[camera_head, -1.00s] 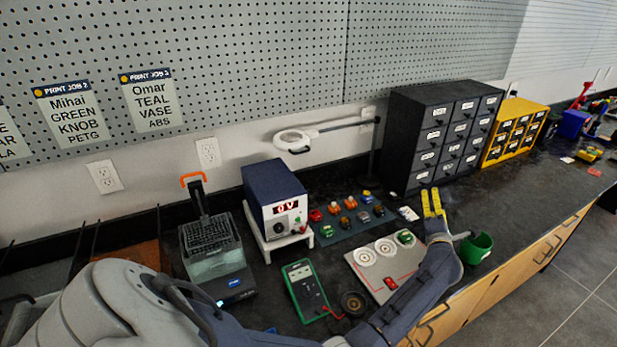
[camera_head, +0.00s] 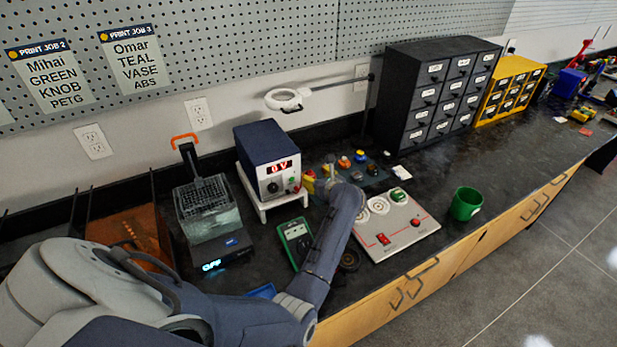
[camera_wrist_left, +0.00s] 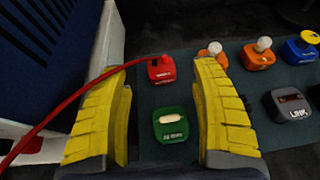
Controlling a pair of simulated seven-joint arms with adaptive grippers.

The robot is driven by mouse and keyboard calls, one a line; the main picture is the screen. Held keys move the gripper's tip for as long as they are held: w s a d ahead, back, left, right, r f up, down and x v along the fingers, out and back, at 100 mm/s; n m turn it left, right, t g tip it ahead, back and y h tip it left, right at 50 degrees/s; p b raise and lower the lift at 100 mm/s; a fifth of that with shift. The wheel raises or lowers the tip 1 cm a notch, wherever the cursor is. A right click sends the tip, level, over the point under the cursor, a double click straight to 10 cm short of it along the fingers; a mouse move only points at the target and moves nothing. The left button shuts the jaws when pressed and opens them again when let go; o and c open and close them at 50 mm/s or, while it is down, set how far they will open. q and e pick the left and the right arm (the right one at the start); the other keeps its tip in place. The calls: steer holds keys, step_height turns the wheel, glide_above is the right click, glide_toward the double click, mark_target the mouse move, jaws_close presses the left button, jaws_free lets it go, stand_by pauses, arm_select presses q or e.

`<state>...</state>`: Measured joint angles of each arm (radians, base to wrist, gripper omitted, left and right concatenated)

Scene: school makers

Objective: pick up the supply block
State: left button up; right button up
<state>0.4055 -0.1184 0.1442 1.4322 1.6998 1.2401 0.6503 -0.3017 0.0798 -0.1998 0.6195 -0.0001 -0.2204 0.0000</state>
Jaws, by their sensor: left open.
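A small red block (camera_wrist_left: 161,70) with a red lead plugged into its top sits on the dark mat in the left wrist view; its label is too small to read, but the lead suggests it is the supply block. My left gripper (camera_head: 320,182) is above the left end of the mat, beside the power supply. In the left wrist view its two yellow fingers are spread wide and empty. The red block shows in the gap, near the fingertips. A green block (camera_wrist_left: 170,125) also shows between the fingers, nearer the palm. My right gripper is not in view.
The blue power supply (camera_head: 267,158) on its white stand is close to the left of my gripper. Orange blocks (camera_wrist_left: 257,55), a LINK block (camera_wrist_left: 292,105) and a blue block share the mat (camera_wrist_left: 215,130). A white board (camera_head: 400,235) and a green cup (camera_head: 466,203) are to the right.

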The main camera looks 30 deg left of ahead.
mark_target(310, 175)
arm_select(q)
steer(key=shift+x, duration=2.55)
steer(key=shift+o, duration=0.2)
steer(key=c, duration=1.3)
